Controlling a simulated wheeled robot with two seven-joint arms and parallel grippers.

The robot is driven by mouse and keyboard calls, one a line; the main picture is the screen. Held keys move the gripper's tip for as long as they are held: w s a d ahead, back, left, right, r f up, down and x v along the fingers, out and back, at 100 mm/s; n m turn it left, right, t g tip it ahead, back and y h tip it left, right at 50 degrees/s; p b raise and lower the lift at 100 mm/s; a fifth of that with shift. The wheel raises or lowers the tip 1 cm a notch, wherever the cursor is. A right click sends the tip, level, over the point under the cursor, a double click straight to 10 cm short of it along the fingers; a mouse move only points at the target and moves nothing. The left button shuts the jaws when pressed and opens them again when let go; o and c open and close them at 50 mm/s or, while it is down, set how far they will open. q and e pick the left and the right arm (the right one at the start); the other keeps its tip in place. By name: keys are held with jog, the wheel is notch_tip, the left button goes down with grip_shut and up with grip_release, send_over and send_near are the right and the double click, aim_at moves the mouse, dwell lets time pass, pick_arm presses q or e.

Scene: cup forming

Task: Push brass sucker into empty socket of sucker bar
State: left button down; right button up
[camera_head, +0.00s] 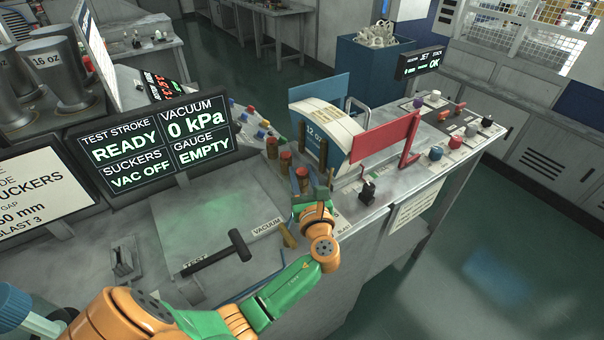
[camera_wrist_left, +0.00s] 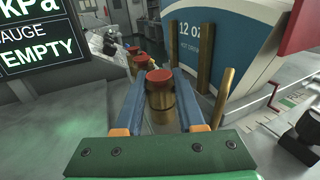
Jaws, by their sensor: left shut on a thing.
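A brass sucker with a red top stands between the fingers of my left gripper (camera_head: 311,188) in the wrist view; the sucker (camera_wrist_left: 159,100) looks upright. My left gripper (camera_wrist_left: 160,96) is shut on it, with one blue finger on each side. Two similar red-topped brass suckers, one nearer (camera_head: 286,161) and one farther (camera_head: 271,147), stand in a row beyond it. The sucker bar and its empty socket cannot be made out; the sucker's lower end is hidden by my gripper. I cannot tell whether it is seated. My right gripper is not in view.
A blue-and-white 12 oz blank (camera_head: 325,127) and a red panel (camera_head: 385,138) stand close to the right. The screen (camera_head: 145,140) reads READY, 0 kPa, VAC OFF, EMPTY. Brass posts (camera_wrist_left: 222,97) stand beside the gripper.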

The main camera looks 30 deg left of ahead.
aim_at(303, 180)
pick_arm(q)
jog(key=shift+c, duration=2.2)
grip_release()
jog(key=shift+f, duration=0.1)
jog(key=shift+d, duration=0.1)
jog(key=b+v, duration=0.1)
jog(key=v, duration=0.6)
jog(key=shift+s, duration=0.1)
